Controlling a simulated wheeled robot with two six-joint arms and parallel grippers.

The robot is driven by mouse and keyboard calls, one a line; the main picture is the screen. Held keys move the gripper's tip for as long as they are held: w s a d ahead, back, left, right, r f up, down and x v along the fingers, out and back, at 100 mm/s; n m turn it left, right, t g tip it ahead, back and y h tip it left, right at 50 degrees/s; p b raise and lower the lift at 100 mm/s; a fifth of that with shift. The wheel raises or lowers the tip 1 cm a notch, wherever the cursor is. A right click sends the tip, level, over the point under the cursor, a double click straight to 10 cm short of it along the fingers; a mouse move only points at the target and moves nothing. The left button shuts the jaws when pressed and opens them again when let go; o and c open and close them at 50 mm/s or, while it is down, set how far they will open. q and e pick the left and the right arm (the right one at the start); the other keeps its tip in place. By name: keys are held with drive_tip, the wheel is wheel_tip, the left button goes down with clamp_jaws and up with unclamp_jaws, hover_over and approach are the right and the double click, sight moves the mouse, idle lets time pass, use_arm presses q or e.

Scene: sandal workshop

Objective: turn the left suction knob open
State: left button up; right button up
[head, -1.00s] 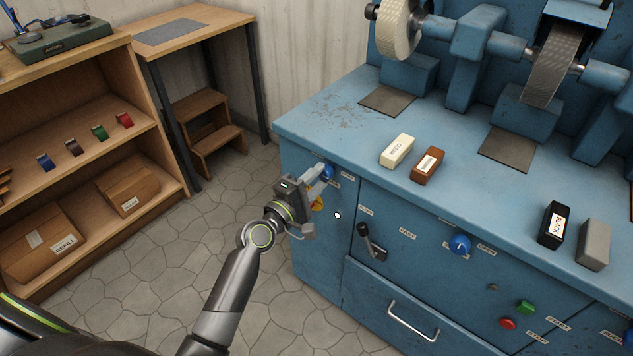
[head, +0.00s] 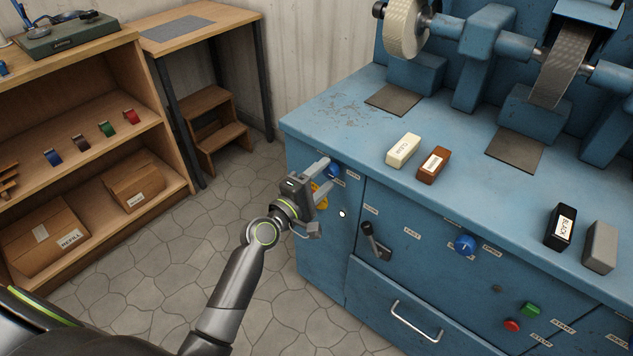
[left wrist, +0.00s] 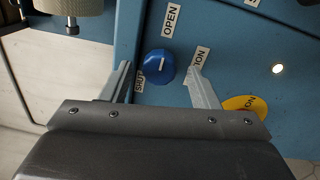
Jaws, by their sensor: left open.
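The left suction knob (head: 334,171) is blue and sits high on the left part of the blue cabinet front. The left wrist view shows the knob (left wrist: 158,66) close up, with a white mark on its face. An OPEN label (left wrist: 171,19) is above it and a SHUT label (left wrist: 140,80) is at its lower left. My left gripper (head: 327,174) is open at the knob. In the left wrist view its fingers (left wrist: 157,68) lie on either side of the knob, with visible gaps. My right gripper is not in view.
A black-handled lever (head: 374,242) and a second blue knob (head: 465,245) are on the front to the right. A drawer handle (head: 415,321) sticks out lower down. Polishing bars, including a white one (head: 403,150), lie on top.

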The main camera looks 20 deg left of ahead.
use_arm(q)
drive_tip(key=b+v, duration=0.2)
drive_tip(key=v, duration=1.5)
drive_tip(key=shift+s, duration=0.2)
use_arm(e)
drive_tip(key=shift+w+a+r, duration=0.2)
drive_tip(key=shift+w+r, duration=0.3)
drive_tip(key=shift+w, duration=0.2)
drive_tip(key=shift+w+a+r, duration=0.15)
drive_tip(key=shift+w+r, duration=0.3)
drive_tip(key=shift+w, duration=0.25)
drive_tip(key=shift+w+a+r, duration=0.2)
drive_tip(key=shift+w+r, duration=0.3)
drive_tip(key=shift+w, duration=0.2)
use_arm(q)
drive_tip(key=shift+a+f, duration=0.1)
drive_tip(key=shift+f, duration=0.05)
